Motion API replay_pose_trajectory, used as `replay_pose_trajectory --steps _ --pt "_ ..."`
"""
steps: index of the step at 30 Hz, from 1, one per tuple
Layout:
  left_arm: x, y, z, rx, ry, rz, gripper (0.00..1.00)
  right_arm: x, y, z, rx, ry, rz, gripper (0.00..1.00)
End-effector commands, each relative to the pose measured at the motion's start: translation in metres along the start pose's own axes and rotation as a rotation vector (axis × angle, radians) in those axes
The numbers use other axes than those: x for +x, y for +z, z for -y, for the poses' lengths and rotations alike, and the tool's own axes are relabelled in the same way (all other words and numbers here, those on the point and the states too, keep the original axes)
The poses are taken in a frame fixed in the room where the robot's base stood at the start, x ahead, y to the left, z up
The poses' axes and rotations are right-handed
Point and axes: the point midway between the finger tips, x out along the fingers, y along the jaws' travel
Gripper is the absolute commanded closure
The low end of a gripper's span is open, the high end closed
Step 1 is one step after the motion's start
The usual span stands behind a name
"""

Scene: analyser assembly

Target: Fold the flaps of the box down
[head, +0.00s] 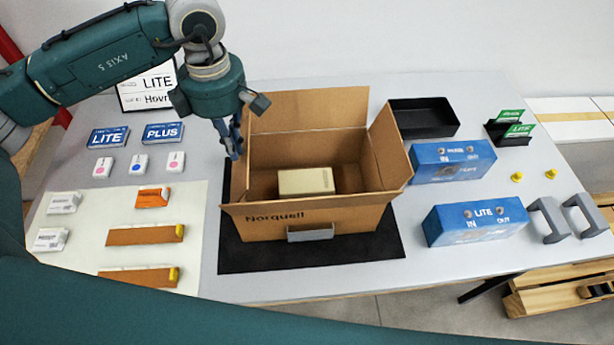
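The open cardboard box (315,222), marked Norquell, stands upright on a black mat (262,258). Its back flap (308,110) stands up and its right flap (390,145) leans up and outward. The front flap cannot be made out clearly. The left flap is hard to make out beside my gripper. A beige block (306,181) lies inside the box. My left gripper (235,150) points down at the box's upper left edge. Its fingers look close together, but whether they are open or shut, or touch the box, cannot be told. My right gripper is out of view.
Blue LITE and PLUS packs (109,137), small white boxes and orange-brown pieces lie on the left. A black tray (424,118), blue blocks (475,222), yellow knobs and grey handles (549,220) are on the right. My teal arm crosses the bottom.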

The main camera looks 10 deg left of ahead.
Motion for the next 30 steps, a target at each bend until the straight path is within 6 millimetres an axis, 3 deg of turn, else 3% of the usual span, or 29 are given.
replay_pose_trajectory --steps 7,23,30 --pt "0.01 0.025 0.0 0.002 0.0 0.001 1.0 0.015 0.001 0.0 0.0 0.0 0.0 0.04" --pt "0.03 0.049 -0.001 0.001 0.001 0.0 1.0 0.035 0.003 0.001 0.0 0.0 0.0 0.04" --pt "0.048 0.058 -0.001 0.002 0.0 0.0 1.0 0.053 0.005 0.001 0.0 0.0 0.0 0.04"
